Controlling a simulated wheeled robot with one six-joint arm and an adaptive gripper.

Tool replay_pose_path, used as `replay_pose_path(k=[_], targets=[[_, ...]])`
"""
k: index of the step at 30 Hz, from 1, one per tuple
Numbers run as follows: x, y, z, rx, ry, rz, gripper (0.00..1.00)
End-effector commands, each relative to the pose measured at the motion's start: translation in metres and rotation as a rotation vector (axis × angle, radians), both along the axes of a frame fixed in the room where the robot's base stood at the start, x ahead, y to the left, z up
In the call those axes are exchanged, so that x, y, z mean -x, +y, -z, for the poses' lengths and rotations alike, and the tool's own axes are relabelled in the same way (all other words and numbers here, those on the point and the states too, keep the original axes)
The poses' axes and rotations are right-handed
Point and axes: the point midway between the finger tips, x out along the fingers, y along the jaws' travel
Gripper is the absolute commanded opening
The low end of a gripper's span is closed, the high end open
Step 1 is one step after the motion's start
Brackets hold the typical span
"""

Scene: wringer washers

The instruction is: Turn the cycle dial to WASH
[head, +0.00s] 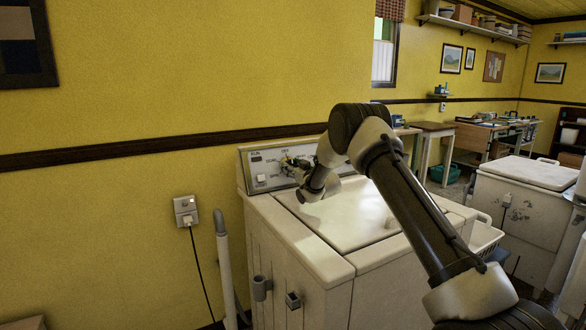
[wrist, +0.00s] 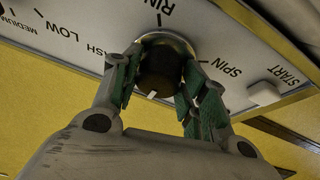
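The cycle dial (wrist: 160,68) is a dark round knob with a silvery rim on the washer's control panel (wrist: 75,20). In the wrist view its white pointer mark faces the bottom of the picture, away from the partly cut-off RIN label. The WASH label (wrist: 100,49) is left of the dial, partly covered by a finger; SPIN is on the right. My gripper (wrist: 158,78) has its green-padded fingers on both sides of the knob, seemingly touching it.
The white washer's lid (head: 345,215) is closed below my arm. A START button (wrist: 264,93) is right of the dial in the wrist view. A wall outlet (head: 186,210) with a cord is left of the washer. Another white machine (head: 520,210) stands at the right.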

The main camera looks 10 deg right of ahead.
Motion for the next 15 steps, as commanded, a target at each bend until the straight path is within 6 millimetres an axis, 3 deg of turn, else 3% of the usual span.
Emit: replay_pose_path(k=[15], targets=[[0.0004, 0.0015, -0.0004, -0.111, 0.035, 0.047, 0.19]])
